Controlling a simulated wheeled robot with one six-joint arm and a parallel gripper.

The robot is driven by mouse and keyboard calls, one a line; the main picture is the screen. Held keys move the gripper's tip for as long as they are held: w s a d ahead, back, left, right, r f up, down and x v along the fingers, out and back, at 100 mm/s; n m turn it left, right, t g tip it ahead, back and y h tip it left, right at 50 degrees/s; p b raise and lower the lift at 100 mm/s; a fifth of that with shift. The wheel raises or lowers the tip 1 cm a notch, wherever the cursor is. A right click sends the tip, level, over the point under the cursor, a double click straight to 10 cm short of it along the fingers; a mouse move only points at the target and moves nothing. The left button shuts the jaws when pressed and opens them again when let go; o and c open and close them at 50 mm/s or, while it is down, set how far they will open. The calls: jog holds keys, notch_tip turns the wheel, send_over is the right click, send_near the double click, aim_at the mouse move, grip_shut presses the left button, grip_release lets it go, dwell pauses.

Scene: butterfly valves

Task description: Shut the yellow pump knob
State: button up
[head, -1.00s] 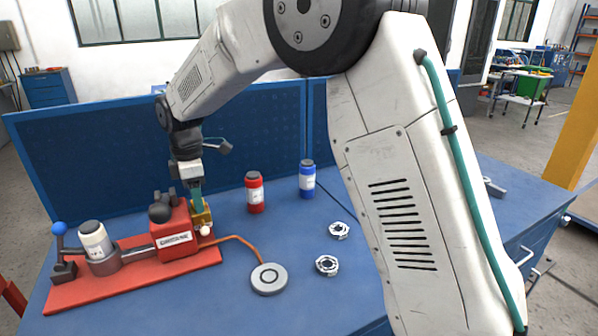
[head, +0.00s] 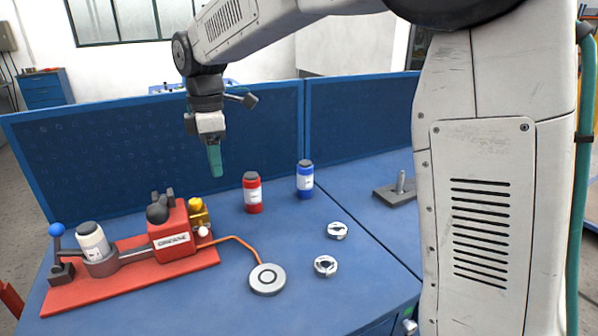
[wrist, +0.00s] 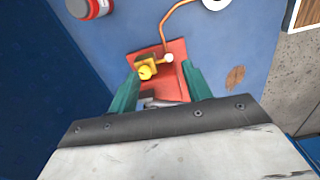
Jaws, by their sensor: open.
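The yellow pump knob (head: 195,203) sits on top of a brass-coloured valve body (head: 200,219) at the right end of the red pump unit (head: 170,232). In the wrist view the yellow knob (wrist: 145,72) shows below the jaws, nearer the left finger. My gripper (head: 216,172) hangs above and slightly right of the knob, clear of it, fingers pointing down. In the wrist view my gripper (wrist: 161,72) has its two green fingers apart with nothing between them. A white ball-ended part (head: 204,231) sits beside the valve. The knob's exact turn is too small to tell.
A red bottle (head: 252,193) and a blue bottle (head: 305,180) stand right of the pump. An orange hose runs to a grey disc (head: 267,279). Two small metal fittings lie on the blue bench. A blue panel (head: 120,150) stands behind. A blue-ball lever (head: 57,230) is at left.

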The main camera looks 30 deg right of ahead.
jog(key=s+d+r+m, duration=0.1)
jog(key=s+d+m, duration=0.3)
jog(key=s, duration=0.5)
jog(key=s+d+r+m, duration=0.1)
jog(key=s+d+m, duration=0.4)
jog(key=s, duration=0.4)
jog(key=shift+d+r+t, duration=0.15)
jog(key=shift+d+t, duration=0.15)
jog(key=shift+d, duration=0.6)
